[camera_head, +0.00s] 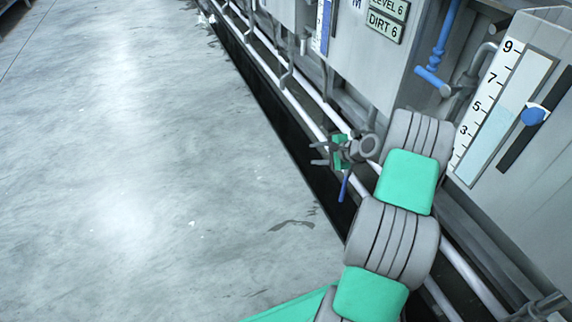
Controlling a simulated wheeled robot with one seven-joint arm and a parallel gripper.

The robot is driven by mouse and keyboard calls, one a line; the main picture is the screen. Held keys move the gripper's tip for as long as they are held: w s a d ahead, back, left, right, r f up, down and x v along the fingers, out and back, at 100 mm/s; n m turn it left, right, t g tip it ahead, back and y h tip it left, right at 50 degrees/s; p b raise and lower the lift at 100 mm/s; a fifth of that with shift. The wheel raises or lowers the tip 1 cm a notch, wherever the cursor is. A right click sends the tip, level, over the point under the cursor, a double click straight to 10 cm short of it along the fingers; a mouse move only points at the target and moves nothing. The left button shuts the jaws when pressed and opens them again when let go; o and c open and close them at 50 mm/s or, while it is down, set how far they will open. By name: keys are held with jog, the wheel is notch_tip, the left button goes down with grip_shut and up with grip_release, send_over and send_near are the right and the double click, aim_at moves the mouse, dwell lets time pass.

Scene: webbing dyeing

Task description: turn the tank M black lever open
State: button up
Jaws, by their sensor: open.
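Tank M (345,45), a grey metal box with a blue M at its top edge, stands at upper centre. My gripper (317,154), small and dark with a green part behind its fingers, is beside the pipes below the tank. Its fingers are apart and point left. I cannot make out anything between them. I cannot pick out a black lever; my gripper and wrist cover part of the pipework there. A blue lever (344,187) hangs just below my gripper; I cannot tell whether they touch.
A level gauge numbered 3 to 9 (497,110) with a blue knob is at right. A blue pipe handle (434,78) juts out left of it. Long pipes (300,102) run along the tanks above a dark trench. The grey floor (140,180) at left is clear.

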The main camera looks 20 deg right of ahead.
jog(key=s+a+r+n+g, duration=0.2)
jog(key=s+a+r+n, duration=0.1)
jog(key=a, duration=0.4)
jog(key=s+a+r+n+g+h+b, duration=0.1)
jog(key=s+a+r+n+g, duration=0.1)
jog(key=a, duration=0.5)
notch_tip(320, 180, up, 2)
jog(key=s+n, duration=0.1)
jog(key=n, duration=0.2)
jog(key=shift+s+a+r+n+g, duration=0.2)
jog(key=shift+s+a+n+g, duration=0.1)
jog(key=shift+s+a+n, duration=0.1)
jog(key=shift+d, duration=0.1)
